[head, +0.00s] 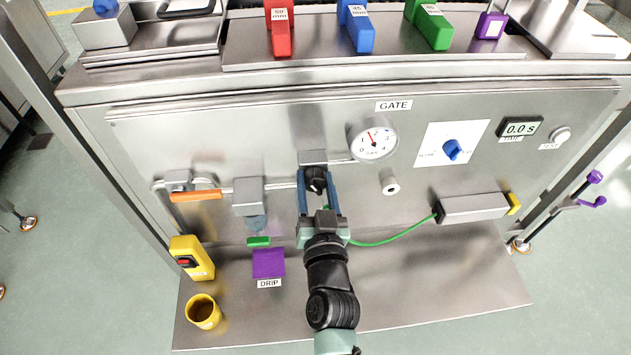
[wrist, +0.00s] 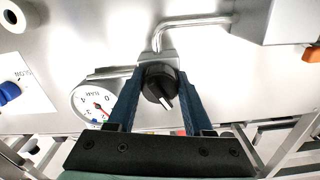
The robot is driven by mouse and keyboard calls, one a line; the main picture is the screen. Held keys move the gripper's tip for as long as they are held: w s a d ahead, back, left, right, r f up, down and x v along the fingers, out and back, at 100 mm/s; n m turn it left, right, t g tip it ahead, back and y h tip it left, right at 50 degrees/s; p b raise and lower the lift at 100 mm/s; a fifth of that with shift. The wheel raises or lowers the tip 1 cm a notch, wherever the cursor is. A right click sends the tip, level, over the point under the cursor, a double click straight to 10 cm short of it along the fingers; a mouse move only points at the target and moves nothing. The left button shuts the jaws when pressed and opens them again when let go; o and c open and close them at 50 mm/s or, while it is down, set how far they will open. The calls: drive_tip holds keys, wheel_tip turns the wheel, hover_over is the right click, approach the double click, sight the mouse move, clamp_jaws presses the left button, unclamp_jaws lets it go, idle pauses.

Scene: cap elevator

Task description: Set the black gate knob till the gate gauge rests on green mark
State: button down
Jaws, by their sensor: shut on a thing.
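The black gate knob (head: 316,180) sits on a metal valve body on the upright steel panel. My gripper (head: 317,178) has its blue fingers on either side of the knob and is shut on it. In the wrist view my gripper (wrist: 160,78) shows one finger on each side of the knob (wrist: 158,88), which has a pale pointer line. The gate gauge (head: 373,140) is a round white dial to the right of the knob, under the GATE label. Its red needle points up and slightly left.
An orange lever (head: 196,196) and a grey block (head: 250,196) are left of the knob. A green cable (head: 385,241) runs right of my gripper to a grey box (head: 474,208). A blue dial (head: 452,150) is farther right. A yellow cup (head: 203,312) stands lower left.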

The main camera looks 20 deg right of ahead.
drive_tip(key=shift+m, duration=2.2)
drive_tip(key=shift+c, duration=1.5)
unclamp_jaws()
drive_tip(key=v, duration=1.3)
